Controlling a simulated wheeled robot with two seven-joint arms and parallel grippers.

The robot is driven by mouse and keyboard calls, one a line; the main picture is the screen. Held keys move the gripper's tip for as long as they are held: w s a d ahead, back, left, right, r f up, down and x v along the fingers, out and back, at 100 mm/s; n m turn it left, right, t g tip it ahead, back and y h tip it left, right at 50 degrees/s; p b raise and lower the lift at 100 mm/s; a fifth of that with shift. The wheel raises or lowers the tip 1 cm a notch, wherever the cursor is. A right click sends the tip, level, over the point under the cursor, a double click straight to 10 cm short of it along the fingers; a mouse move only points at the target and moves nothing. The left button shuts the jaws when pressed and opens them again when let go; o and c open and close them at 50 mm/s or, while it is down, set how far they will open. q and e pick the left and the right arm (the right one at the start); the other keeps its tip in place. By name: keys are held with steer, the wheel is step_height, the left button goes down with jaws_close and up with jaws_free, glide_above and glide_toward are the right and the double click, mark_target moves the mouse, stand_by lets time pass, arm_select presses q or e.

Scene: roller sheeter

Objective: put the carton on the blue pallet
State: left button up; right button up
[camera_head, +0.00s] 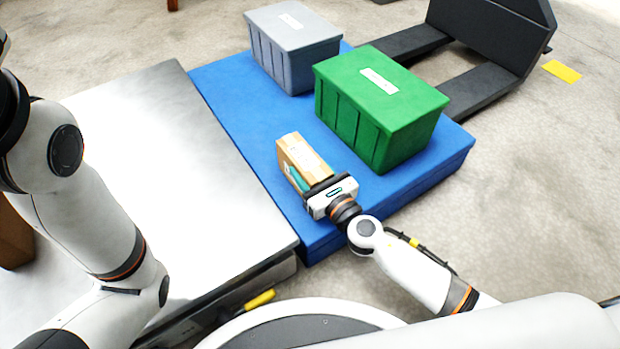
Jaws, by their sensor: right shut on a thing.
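The carton (303,156) is a small brown box with a pale label on its top. It is at the blue pallet (225,90), over its front part, left of the green crate. I cannot tell whether its underside touches the pallet. My right gripper (315,182) is shut on the carton from the near side; its fingers are partly hidden by the wrist. My left arm (85,200) comes in at the left, and its gripper is not in the picture.
A green lidded crate (392,115) and a grey lidded crate (300,50) stand on the pallet. A metal-topped table (170,150) stands left of the pallet. Dark forks (470,95) lie behind it. Bare blue surface shows left of the crates. A yellow floor marking (562,71) is at the right.

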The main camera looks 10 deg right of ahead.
steer(key=shift+f, duration=0.65)
steer(key=shift+r, duration=0.1)
steer(key=o, duration=0.9)
steer(key=shift+f+b, duration=0.25)
steer(key=shift+b, duration=0.1)
steer(key=shift+c, duration=0.2)
steer(key=o, duration=0.4)
steer(key=shift+o, duration=0.2)
steer(key=shift+r, duration=0.1)
